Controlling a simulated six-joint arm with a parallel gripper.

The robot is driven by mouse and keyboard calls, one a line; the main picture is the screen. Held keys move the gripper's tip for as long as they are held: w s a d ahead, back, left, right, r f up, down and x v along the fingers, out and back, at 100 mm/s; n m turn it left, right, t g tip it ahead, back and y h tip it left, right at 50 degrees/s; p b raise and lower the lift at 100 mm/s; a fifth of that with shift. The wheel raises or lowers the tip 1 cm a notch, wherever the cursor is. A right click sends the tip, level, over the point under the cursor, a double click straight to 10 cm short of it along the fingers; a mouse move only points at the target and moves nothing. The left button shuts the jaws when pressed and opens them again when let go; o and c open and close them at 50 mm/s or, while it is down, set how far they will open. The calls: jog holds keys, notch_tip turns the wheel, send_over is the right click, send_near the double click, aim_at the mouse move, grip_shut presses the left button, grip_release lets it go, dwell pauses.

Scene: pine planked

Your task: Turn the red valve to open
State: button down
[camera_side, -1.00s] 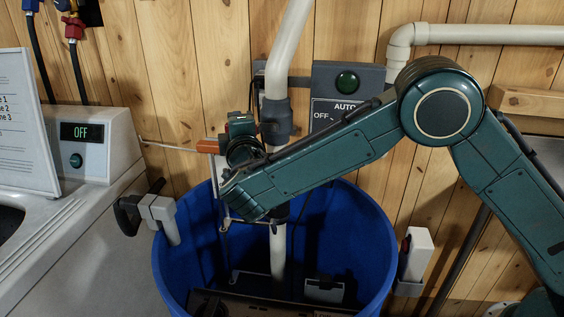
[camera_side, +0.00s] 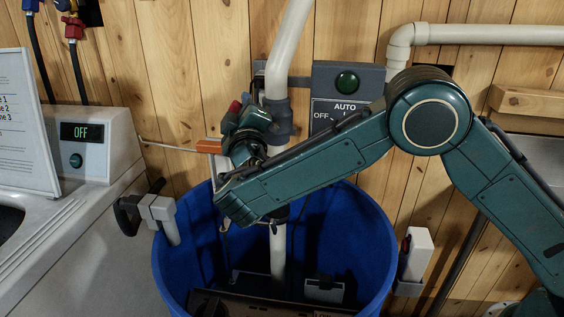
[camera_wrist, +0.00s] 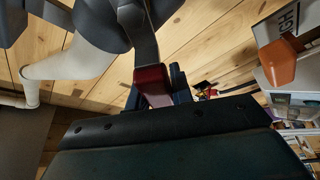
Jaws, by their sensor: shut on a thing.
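The red valve handle (camera_wrist: 152,82) shows in the wrist view as a red grip on a grey metal lever that runs up to a dark grey fitting on the white pipe. Its red end (camera_side: 235,107) also shows in the side view, just left of the pipe. My gripper (camera_wrist: 160,88) is shut on the red grip, with a dark finger visible beside it. In the side view my gripper (camera_side: 243,122) is at the pipe, above the blue bin; my arm and wrist hide most of the lever and the contact.
A blue bin (camera_side: 170,262) stands below my gripper. An orange block (camera_side: 210,146) on a thin rod is close on the left. A grey control box (camera_side: 348,80) with a green button is behind. A white machine (camera_side: 120,140) reading OFF stands left.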

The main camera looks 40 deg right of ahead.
jog(key=shift+s+r+m, duration=0.1)
jog(key=shift+r+m, duration=0.1)
jog(key=shift+m, duration=0.2)
jog(key=c, duration=1.2)
grip_release()
jog(key=shift+d+r, duration=0.1)
notch_tip(320, 180, up, 20)
jog(key=shift+c, duration=0.3)
